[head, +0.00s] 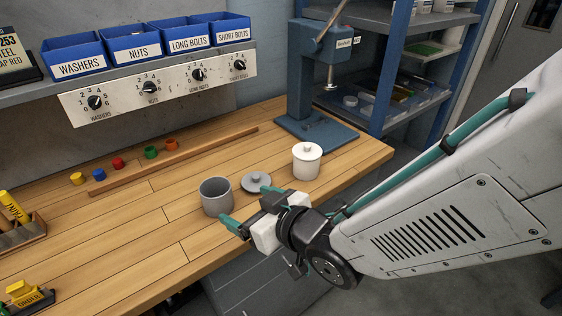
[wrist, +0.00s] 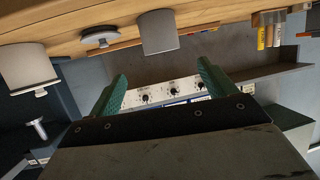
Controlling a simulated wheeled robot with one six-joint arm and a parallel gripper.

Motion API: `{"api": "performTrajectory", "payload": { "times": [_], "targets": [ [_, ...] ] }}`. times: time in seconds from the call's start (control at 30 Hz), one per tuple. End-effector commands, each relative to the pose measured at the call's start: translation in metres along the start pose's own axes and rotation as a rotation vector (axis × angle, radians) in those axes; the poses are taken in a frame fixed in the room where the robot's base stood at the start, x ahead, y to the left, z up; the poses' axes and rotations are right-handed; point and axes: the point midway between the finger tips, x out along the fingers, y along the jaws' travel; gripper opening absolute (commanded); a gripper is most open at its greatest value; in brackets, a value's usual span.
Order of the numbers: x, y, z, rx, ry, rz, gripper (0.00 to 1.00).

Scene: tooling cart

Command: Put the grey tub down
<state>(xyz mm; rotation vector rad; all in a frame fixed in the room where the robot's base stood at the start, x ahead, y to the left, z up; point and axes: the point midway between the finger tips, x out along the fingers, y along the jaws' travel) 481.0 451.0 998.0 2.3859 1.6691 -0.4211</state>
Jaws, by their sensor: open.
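The grey tub (head: 216,197) stands upright and uncovered on the wooden bench, near its front edge. Its grey lid (head: 257,181) lies on the bench to its right. My gripper (head: 248,208) is open and empty, just in front and to the right of the tub in the head view. In the wrist view, which appears upside down, the tub (wrist: 158,32) is at the top, outside the space between the spread green fingers (wrist: 162,88). The jaws do not touch it there. The tub's inside bottom is hidden.
A white lidded tub (head: 306,162) stands to the right, near the blue press (head: 315,128). A wooden strip (head: 180,160) and several coloured pieces lie behind. Blue bins (head: 130,43) sit on a shelf above the dial panel (head: 160,85). The bench at left centre is clear.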

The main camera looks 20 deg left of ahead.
Motion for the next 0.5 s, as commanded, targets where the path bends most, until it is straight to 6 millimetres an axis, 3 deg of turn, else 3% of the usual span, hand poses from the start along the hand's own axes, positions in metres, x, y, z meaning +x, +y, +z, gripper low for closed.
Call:
{"api": "performTrajectory", "payload": {
  "times": [0.37,0.47,0.5],
  "targets": [
    [-0.009,-0.003,-0.001,-0.002,-0.001,-0.008,0.83],
    [-0.014,0.009,-0.002,0.003,-0.017,0.019,0.83],
    [-0.019,0.022,-0.004,0.009,-0.035,0.049,0.83]
  ]
}}
